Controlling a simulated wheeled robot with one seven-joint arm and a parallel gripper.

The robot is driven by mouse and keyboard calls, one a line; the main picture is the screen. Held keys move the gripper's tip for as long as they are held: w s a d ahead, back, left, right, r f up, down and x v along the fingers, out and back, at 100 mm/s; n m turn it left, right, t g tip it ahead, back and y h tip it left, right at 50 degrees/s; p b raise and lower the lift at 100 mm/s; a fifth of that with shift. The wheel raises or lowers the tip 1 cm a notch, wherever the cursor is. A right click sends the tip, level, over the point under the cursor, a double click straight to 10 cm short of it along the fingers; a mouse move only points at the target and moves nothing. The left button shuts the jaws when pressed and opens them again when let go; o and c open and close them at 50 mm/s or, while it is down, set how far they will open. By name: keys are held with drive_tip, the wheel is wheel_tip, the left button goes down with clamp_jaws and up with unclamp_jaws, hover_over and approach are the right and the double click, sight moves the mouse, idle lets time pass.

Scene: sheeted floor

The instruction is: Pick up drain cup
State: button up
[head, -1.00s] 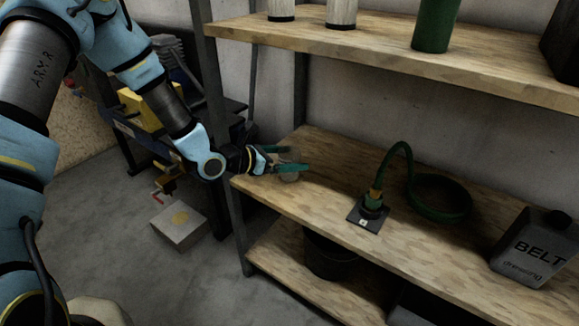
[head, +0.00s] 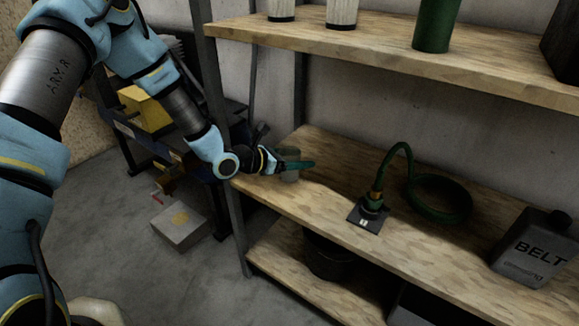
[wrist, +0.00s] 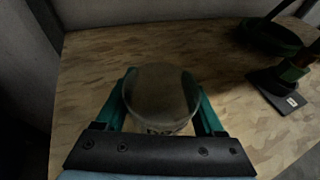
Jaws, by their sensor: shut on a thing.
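The drain cup (wrist: 160,92) is a round, greyish, see-through cup near the left end of the middle wooden shelf. My gripper (wrist: 161,100) has its green fingers on both sides of the cup and is shut on it. In the head view my gripper (head: 292,165) reaches in from the left over the shelf's front left corner. The drain cup (head: 290,176) shows there partly hidden behind a finger. I cannot tell whether its bottom touches the shelf.
The middle shelf (head: 325,205) also holds a green hose (head: 407,165) on a dark square base and a grey BELT can (head: 532,250). An upper shelf (head: 370,50) hangs above, and a dark post (head: 220,130) stands close to my arm. Shelf space between cup and hose is clear.

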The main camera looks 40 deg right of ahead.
drive_tip(key=c, duration=0.4)
drive_tip(key=shift+c, duration=0.3)
drive_tip(key=shift+r, duration=0.15)
